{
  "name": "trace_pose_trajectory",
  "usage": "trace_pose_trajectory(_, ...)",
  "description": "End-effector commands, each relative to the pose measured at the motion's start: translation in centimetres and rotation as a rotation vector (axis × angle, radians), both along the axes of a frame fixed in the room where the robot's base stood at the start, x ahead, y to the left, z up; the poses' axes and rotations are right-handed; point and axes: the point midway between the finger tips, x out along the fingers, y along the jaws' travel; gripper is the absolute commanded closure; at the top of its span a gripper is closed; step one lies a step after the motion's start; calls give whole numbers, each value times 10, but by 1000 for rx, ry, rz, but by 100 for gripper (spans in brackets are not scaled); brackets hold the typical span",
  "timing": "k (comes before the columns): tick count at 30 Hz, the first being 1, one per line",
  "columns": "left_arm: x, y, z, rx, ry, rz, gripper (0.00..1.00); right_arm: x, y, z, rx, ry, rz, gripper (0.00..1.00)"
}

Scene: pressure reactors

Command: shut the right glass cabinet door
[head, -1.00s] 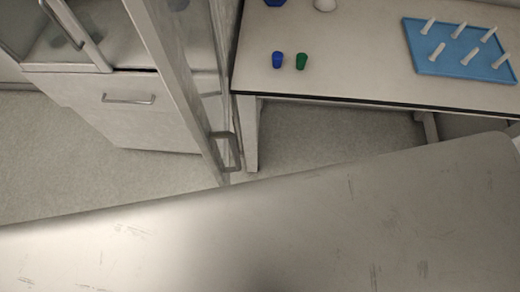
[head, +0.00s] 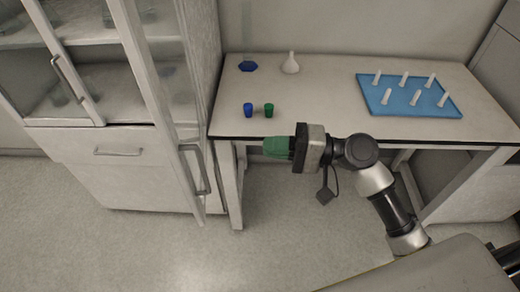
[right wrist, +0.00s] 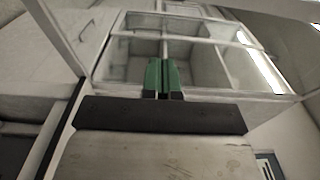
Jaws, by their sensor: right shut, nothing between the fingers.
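The right glass cabinet door (head: 133,58) stands open in the head view. It is swung out from the cabinet (head: 100,135) toward me and seen at a steep angle, with its bar handle (head: 196,170) near the low front end. My right gripper (head: 270,147) has green fingers, shut and empty. In the picture it is to the right of the door handle, apart from it, near the table's front edge. The right wrist view shows the shut fingers (right wrist: 161,78) with glass-panelled cabinet framing beyond them. My left gripper is not in view.
A table (head: 310,120) right of the cabinet holds a blue cup (head: 248,110), a green cup (head: 269,110), a white flask (head: 290,64), a blue hexagonal piece (head: 248,66) and a blue rack (head: 440,108) with white pegs. The floor (head: 130,240) before the cabinet is clear.

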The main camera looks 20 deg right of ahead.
Motion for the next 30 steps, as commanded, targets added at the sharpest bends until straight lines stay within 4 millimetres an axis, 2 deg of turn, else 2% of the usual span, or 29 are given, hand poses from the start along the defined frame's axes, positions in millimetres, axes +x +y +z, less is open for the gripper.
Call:
trace_pose_trajectory(3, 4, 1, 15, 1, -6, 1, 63, 9, 23, 6, 4, -1, 1, 100)
trace_pose_trajectory(11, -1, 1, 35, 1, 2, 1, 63, 30, 75, 5, 2, 0, -1, 100)
trace_pose_trajectory(15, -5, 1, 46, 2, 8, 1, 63, 21, 95, 4, 0, 1, -1, 100)
trace_pose_trajectory(21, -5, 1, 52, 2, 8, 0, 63, 15, 110, 1, -3, -1, -3, 100)
trace_pose_trajectory(30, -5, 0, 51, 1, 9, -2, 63, 14, 111, -1, -4, -1, -3, 100)
